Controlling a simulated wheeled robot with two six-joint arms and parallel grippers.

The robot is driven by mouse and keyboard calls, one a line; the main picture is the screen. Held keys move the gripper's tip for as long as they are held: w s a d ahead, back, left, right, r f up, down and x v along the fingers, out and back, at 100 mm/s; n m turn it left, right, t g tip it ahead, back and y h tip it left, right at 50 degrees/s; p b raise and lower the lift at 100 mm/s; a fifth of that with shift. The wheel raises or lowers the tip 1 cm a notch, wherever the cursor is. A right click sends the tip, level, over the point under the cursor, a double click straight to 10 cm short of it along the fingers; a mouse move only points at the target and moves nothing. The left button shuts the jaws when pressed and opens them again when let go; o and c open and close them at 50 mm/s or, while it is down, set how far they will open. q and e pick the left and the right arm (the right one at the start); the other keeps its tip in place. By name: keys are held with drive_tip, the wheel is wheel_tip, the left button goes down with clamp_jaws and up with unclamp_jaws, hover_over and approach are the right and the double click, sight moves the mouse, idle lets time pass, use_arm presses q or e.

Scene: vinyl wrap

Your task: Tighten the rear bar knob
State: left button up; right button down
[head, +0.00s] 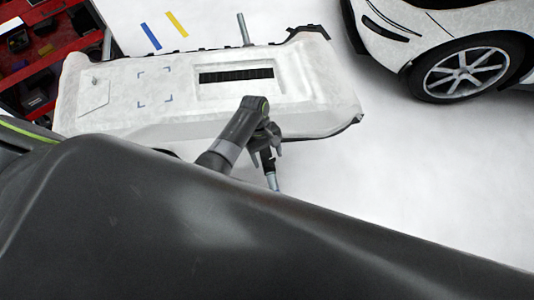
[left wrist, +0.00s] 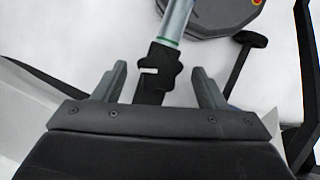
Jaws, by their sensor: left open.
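The rear bar knob is a black lobed piece (left wrist: 152,82) on a metal bar (left wrist: 176,18) in the left wrist view. It lies between the two spread fingers of my left gripper (left wrist: 159,70), with gaps visible on both sides. In the head view my left gripper (head: 266,150) is at the near edge of the white bumper (head: 120,118), beside the bar's lower metal end (head: 272,182). The knob is hard to make out there behind the gripper. My right gripper is not in view.
The white bumper lies across a stand whose metal post (head: 243,28) rises behind it. A red tool cart (head: 75,40) stands at the left and a white car (head: 440,45) at the right. A dark round base (left wrist: 222,15) shows in the left wrist view.

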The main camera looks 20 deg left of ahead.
use_arm(q)
drive_tip(key=c, duration=1)
drive_tip(key=shift+m, duration=0.4)
drive_tip(key=shift+w+d+r+m+g+y+p, duration=0.1)
drive_tip(key=shift+m+g+y+p, duration=0.25)
drive_tip(key=shift+m+p, duration=0.45)
drive_tip(key=shift+d+m+g+y+p, duration=0.1)
drive_tip(key=shift+m+g+y+p, duration=0.2)
drive_tip(key=shift+m, duration=0.6)
drive_tip(key=shift+d+m+t+y+p, duration=0.1)
drive_tip(key=shift+m+y, duration=0.25)
drive_tip(key=shift+m, duration=0.55)
drive_tip(key=shift+w, duration=0.1)
drive_tip(key=o, duration=1)
